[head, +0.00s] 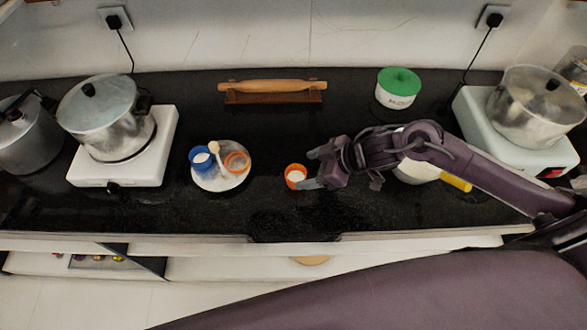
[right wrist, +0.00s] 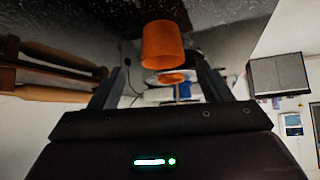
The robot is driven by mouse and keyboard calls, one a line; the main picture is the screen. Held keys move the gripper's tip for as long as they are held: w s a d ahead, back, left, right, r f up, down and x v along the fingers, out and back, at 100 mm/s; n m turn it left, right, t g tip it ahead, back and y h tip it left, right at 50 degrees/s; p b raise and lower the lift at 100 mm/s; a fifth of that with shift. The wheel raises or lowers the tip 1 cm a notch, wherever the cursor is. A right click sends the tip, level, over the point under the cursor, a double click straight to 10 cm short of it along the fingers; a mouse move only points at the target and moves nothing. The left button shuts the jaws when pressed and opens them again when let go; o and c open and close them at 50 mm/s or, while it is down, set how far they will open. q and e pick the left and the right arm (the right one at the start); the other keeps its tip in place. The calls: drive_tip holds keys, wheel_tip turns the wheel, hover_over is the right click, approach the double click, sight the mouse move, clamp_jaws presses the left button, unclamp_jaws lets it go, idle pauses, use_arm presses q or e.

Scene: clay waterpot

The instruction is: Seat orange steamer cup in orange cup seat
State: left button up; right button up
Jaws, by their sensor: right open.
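The orange steamer cup (head: 295,177) stands on the black counter, with white contents showing inside its rim. My right gripper (head: 311,170) is open, just to the right of the cup, its fingers pointing left toward it. In the right wrist view the cup (right wrist: 162,46) shows ahead, between the lines of the two open fingers (right wrist: 158,84); I cannot tell whether either touches it. The orange cup seat (head: 237,162) is a ring on the round white plate (head: 222,184), left of the cup. An orange ring, likely the seat, shows beyond the cup (right wrist: 173,77). My left gripper is out of view.
A blue cup (head: 200,160) with white contents sits on the plate beside a small wooden-headed stick. Pots on white stoves stand left (head: 98,108) and right (head: 535,108). A rolling pin (head: 272,86) and a green-lidded tub (head: 398,88) are behind. Counter between plate and cup is clear.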

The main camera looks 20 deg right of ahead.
sight(288, 175)
drive_tip(key=shift+w+a+f, duration=0.2)
drive_tip(key=shift+a+f, duration=0.25)
drive_tip(key=shift+a, duration=0.1)
drive_tip(key=shift+w+a+f, duration=0.15)
drive_tip(key=shift+a+f, duration=0.3)
drive_tip(key=shift+a, duration=0.05)
drive_tip(key=p+x, duration=0.1)
drive_tip(key=x, duration=0.2)
drive_tip(key=shift+w+a+f, duration=0.1)
drive_tip(key=shift+w+f, duration=0.15)
drive_tip(key=shift+f, duration=0.05)
drive_tip(key=shift+a+f, duration=0.1)
drive_tip(key=shift+f, duration=0.05)
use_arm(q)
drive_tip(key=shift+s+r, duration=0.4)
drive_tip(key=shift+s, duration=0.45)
use_arm(e)
drive_tip(key=c, duration=1)
